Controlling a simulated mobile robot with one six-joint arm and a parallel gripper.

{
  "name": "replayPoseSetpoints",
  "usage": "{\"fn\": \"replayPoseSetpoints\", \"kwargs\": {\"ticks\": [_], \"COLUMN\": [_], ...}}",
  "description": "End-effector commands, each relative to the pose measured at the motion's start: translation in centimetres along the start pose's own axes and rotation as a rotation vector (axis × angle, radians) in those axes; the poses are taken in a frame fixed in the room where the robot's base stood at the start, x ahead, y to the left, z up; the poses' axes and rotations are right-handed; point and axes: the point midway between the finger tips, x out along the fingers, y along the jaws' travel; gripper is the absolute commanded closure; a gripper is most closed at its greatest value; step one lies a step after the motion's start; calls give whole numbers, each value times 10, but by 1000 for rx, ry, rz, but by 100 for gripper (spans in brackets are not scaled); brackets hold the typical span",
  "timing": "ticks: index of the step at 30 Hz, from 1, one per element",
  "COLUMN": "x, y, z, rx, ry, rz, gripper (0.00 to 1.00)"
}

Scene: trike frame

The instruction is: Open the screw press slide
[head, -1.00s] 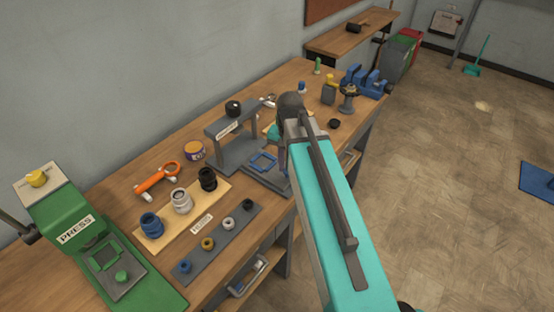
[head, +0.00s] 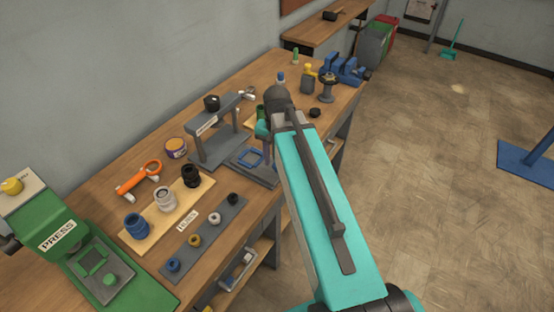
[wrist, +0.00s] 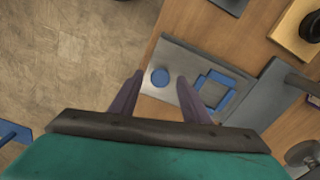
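The grey screw press (head: 226,117) stands on the bench, a beam on uprights with a black knob on top. Its flat grey slide plate (head: 266,175) lies low at its front and carries a blue square frame (head: 250,157). In the wrist view, the slide plate (wrist: 186,58) shows the square frame (wrist: 228,99) and a round blue knob (wrist: 160,77). My gripper (wrist: 159,76) is open, with the knob between its fingertips in the picture. I cannot tell the height gap. In the head view, my arm hides the fingers and the knob.
A green press (head: 60,235) stands at left. A wooden board (head: 150,206) with several cups, a grey strip (head: 206,235) of rings and an orange tool (head: 138,180) lie between. A blue vise (head: 345,68) is at the far end. Open floor is at right.

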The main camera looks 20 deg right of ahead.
Motion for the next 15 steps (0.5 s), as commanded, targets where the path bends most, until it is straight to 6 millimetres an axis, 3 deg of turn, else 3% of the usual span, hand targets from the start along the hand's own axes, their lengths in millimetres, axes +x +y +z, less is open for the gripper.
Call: {"fn": "replayPoseSetpoints", "kwargs": {"ticks": [8, 15], "x": [-5, -22], "y": [0, -1], "z": [0, 0], "rx": [-1, -1], "ry": [-1, 0], "rz": [-1, -1], "gripper": [57, 57]}}
